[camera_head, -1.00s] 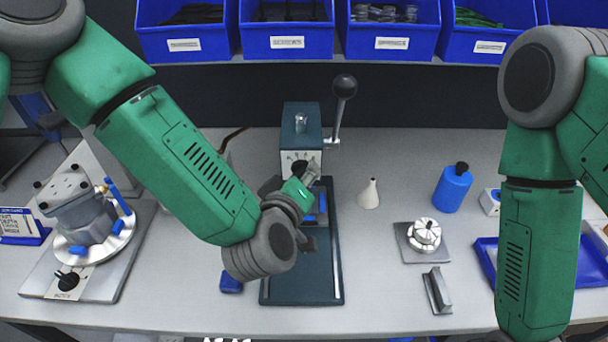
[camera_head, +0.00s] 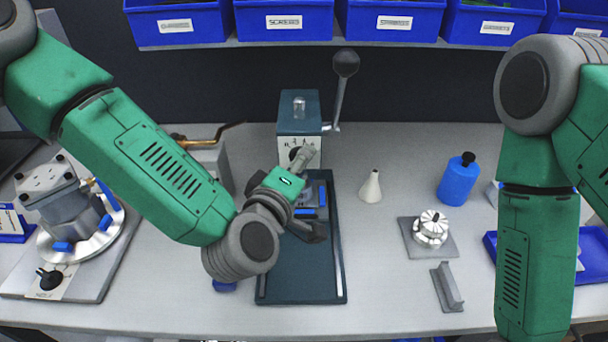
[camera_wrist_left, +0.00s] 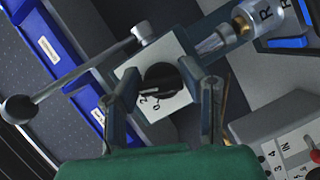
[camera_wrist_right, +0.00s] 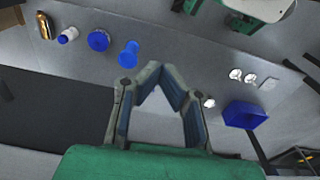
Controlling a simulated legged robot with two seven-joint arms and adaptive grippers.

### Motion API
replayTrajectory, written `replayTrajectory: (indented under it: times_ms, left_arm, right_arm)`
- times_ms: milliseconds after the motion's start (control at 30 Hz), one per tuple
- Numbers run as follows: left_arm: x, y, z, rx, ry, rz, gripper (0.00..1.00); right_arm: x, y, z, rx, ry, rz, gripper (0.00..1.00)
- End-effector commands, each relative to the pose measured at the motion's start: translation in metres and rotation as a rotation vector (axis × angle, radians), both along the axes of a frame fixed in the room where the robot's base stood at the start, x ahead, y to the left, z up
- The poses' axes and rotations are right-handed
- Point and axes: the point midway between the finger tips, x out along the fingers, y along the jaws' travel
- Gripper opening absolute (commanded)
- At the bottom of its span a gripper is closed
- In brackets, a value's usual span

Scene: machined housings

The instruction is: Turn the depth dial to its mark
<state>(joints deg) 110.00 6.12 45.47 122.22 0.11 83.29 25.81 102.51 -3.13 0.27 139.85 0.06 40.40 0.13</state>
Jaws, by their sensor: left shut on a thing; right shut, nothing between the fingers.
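The depth dial is a black round knob (camera_wrist_left: 160,80) on a pale plate with printed numbers, seen in the left wrist view. It is on the front of a dark blue-green press (camera_head: 298,120) with a lever. My left gripper (camera_wrist_left: 161,72) is shut on the dial, with one finger on each side. In the head view the left gripper (camera_head: 302,160) partly covers the dial. The numbers 0 and 2 show beside the knob; which mark is meant I cannot tell. My right gripper (camera_wrist_right: 160,72) is shut and empty, away from the press.
A white cone bottle (camera_head: 371,188), a blue bottle (camera_head: 459,180) and a grey fixture (camera_head: 430,245) stand to the right. A housing fixture (camera_head: 75,215) stands left. Blue bins (camera_head: 284,22) line the back.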

Motion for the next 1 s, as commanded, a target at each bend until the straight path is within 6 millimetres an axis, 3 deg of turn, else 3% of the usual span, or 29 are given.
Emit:
replayTrajectory:
  times_ms: [100, 500, 1000]
  left_arm:
    - [0.002, 0.004, -0.007, -0.113, 0.0, 0.011, 0.06]
    - [0.002, 0.005, -0.007, -0.445, 0.003, 0.014, 0.06]
    - [0.003, 0.006, -0.007, -0.62, 0.009, 0.016, 0.06]
  right_arm:
    - [0.0, 0.0, -0.021, 0.0, 0.0, 0.0, 0.0]
    - [0.0, 0.0, -0.064, 0.0, 0.0, 0.0, 0.0]
    - [0.0, 0.0, -0.085, 0.0, 0.0, 0.0, 0.0]
